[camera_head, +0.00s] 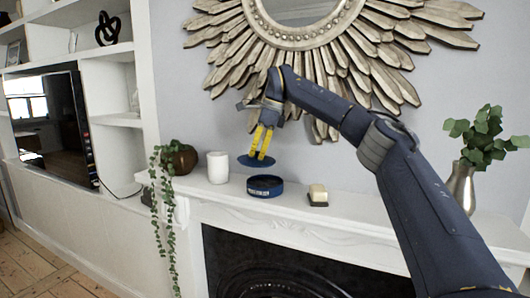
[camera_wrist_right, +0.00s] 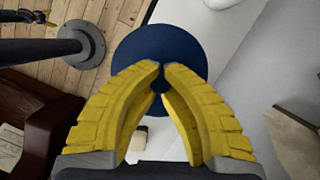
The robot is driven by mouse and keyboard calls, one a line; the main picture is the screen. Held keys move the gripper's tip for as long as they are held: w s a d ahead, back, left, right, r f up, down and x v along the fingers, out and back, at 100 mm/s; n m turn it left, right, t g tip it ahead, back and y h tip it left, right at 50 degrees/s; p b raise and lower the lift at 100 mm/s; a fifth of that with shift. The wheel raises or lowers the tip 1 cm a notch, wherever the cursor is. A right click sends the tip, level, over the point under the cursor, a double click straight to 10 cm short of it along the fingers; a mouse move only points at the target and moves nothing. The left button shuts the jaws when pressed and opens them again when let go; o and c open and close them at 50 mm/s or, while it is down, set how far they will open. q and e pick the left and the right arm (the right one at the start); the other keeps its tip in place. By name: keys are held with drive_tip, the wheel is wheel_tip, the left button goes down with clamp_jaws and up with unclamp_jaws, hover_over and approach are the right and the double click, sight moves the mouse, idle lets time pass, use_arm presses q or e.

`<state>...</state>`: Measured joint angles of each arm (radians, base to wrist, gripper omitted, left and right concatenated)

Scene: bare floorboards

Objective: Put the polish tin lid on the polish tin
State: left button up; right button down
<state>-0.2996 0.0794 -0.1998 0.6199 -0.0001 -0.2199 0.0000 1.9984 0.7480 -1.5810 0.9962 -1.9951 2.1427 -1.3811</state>
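The polish tin lid (camera_head: 256,161) is a flat dark blue disc. My right gripper (camera_head: 262,143) is shut on it from above, with its yellow fingertips together at the middle of the disc. The lid also fills the upper middle of the right wrist view (camera_wrist_right: 160,42). The polish tin (camera_head: 265,186) is a round blue tin with a label, standing on the white mantelpiece. The lid hangs above the tin, slightly to its left, apart from it. What seems to be my left gripper (camera_wrist_right: 28,16) shows small at the wrist view's top left corner; its fingers are unclear.
On the mantelpiece (camera_head: 345,222), a white cup (camera_head: 218,167) and a trailing plant (camera_head: 178,160) stand left of the tin. A small block-like brush (camera_head: 318,195) lies close on its right. A metal vase (camera_head: 461,187) stands far right. The sunburst mirror (camera_head: 335,60) hangs behind.

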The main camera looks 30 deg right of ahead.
drive_tip(key=d+m, duration=0.1)
drive_tip(key=m, duration=0.1)
drive_tip(key=d+m+h, duration=0.1)
drive_tip(key=shift+w+d+t, duration=0.3)
drive_tip(key=shift+d, duration=0.05)
drive_tip(key=shift+w+d+r+m, duration=0.1)
drive_tip(key=shift+d+m, duration=0.25)
drive_tip(key=shift+m, duration=0.85)
drive_tip(key=shift+m+h, duration=0.5)
drive_tip(key=shift+m, duration=0.3)
hover_over(263, 183)
drive_tip(key=shift+s+d+f, duration=0.1)
drive_tip(key=shift+s+f, duration=0.1)
drive_tip(key=shift+f, duration=1.35)
drive_tip(key=shift+s+f, duration=0.2)
drive_tip(key=shift+f, duration=1.3)
drive_tip(key=shift+s+x, duration=0.2)
drive_tip(key=shift+x, duration=0.7)
drive_tip(key=c, duration=1.5)
unclamp_jaws()
drive_tip(key=shift+d+f, duration=0.1)
drive_tip(key=shift+w+a+r+v, duration=0.1)
drive_tip(key=shift+w+v, duration=0.15)
drive_tip(key=shift+v, duration=0.9)
drive_tip(key=shift+w+a+r+v, duration=0.1)
drive_tip(key=shift+w+v, duration=0.15)
drive_tip(key=shift+v, duration=0.9)
drive_tip(key=shift+w+a+v, duration=0.1)
drive_tip(key=shift+w+v, duration=0.15)
drive_tip(key=shift+v, duration=0.85)
